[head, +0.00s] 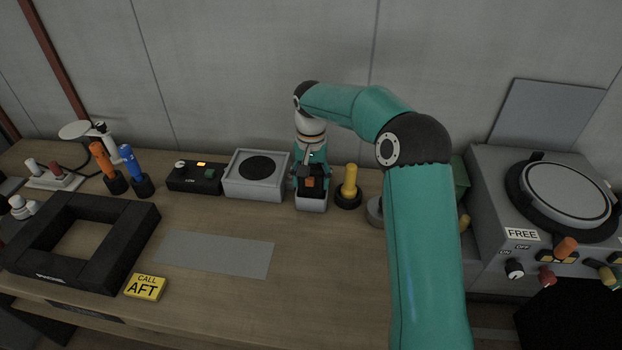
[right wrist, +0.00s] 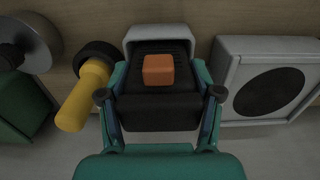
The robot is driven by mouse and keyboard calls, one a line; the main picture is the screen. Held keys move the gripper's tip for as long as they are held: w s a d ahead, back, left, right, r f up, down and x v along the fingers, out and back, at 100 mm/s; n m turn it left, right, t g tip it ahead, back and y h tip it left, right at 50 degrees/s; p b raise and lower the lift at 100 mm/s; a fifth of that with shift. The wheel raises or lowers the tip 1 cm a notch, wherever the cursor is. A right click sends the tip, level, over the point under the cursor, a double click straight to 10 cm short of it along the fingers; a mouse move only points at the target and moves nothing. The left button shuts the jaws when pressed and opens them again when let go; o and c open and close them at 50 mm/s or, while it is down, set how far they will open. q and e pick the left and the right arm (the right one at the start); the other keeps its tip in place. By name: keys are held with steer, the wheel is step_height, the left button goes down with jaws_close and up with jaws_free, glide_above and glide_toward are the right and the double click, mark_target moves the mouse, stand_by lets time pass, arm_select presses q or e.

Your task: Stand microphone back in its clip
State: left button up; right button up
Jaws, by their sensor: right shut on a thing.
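The microphone (head: 310,183) is a black block with an orange button, near the back of the table. In the right wrist view the microphone (right wrist: 158,115) lies between the two fingers of my right gripper (right wrist: 160,94), which is shut on its sides. A light grey clip (head: 312,204) is at the microphone's lower end, and its rim shows in the right wrist view (right wrist: 160,33). The microphone looks upright and appears to sit in or against the clip; how deep it sits is hidden. My right gripper (head: 309,172) reaches down from above. My left gripper is not in view.
A yellow-handled item (head: 349,180) stands close right of the clip, and a grey speaker box (head: 257,190) close left. Orange (head: 103,160) and blue (head: 131,163) handles stand further left. A console (head: 490,210) fills the right. The table front is mostly clear, with a flat grey plate (head: 213,254).

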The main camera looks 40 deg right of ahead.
steer(key=shift+f, duration=0.15)
steer(key=shift+f+b, duration=0.6)
steer(key=shift+f, duration=0.15)
steer(key=o, duration=1.5)
steer(key=shift+r, duration=0.2)
step_height(320, 180, up, 10)
steer(key=shift+r, duration=0.8)
